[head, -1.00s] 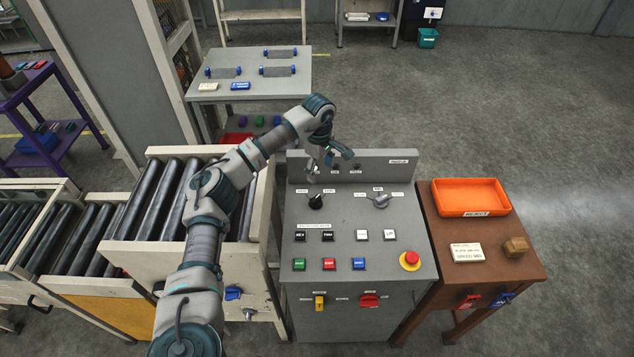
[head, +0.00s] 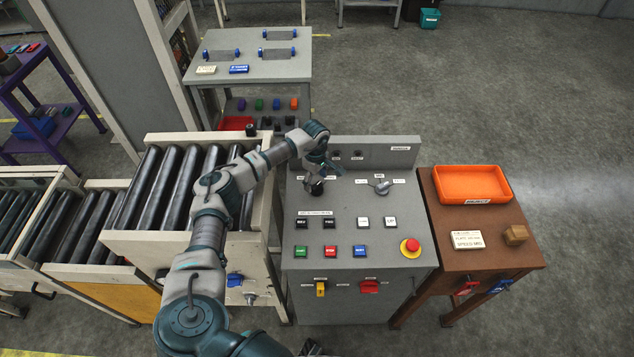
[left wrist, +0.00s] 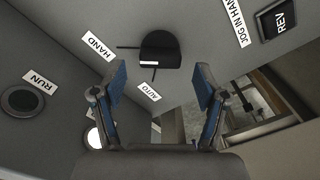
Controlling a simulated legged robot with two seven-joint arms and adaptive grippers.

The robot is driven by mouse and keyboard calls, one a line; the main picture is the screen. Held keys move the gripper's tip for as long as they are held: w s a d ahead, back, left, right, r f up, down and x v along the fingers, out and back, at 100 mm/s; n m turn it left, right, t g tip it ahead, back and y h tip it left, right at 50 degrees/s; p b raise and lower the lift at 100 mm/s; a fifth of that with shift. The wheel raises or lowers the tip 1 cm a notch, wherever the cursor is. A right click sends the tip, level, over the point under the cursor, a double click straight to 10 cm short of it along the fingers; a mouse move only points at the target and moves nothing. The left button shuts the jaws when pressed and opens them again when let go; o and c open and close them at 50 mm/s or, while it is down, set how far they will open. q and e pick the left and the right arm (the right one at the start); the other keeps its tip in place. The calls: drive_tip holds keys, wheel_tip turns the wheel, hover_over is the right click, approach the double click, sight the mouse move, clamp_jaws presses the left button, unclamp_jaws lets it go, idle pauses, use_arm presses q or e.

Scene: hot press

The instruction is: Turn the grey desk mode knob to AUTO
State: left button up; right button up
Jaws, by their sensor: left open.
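The grey desk (head: 345,215) stands in the middle of the head view. Its mode knob (head: 315,187) is black and sits at the upper left of the panel, partly hidden by my left gripper (head: 320,172). In the left wrist view the knob (left wrist: 160,48) lies just beyond the fingertips, with labels HAND (left wrist: 101,47) and AUTO (left wrist: 149,91) beside it. A white mark on the knob is on its side towards AUTO; I cannot tell its exact setting. My left gripper (left wrist: 160,78) is open, fingers apart and empty, not visibly touching the knob. My right gripper is not in view.
A grey selector knob (head: 382,187) is to the right. Several push buttons and a red emergency stop (head: 410,246) are nearer the front. The desk's raised back panel (head: 375,150) is close behind my gripper. A roller conveyor (head: 180,190) stands left, a brown table (head: 480,240) right.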

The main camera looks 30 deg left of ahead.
use_arm(q)
drive_tip(key=shift+a+f, duration=0.2)
drive_tip(key=shift+f, duration=0.35)
drive_tip(key=shift+a+f, duration=0.15)
drive_tip(key=shift+f, duration=0.35)
drive_tip(key=shift+d, duration=0.2)
drive_tip(key=shift+d+r, duration=0.1)
drive_tip(key=shift+d, duration=0.2)
drive_tip(key=shift+d+r, duration=0.15)
drive_tip(key=shift+d, duration=0.3)
drive_tip(key=c, duration=0.5)
drive_tip(key=shift+s+r, duration=0.1)
drive_tip(key=c, duration=0.7)
drive_tip(key=shift+o, duration=0.2)
drive_tip(key=shift+a, duration=0.5)
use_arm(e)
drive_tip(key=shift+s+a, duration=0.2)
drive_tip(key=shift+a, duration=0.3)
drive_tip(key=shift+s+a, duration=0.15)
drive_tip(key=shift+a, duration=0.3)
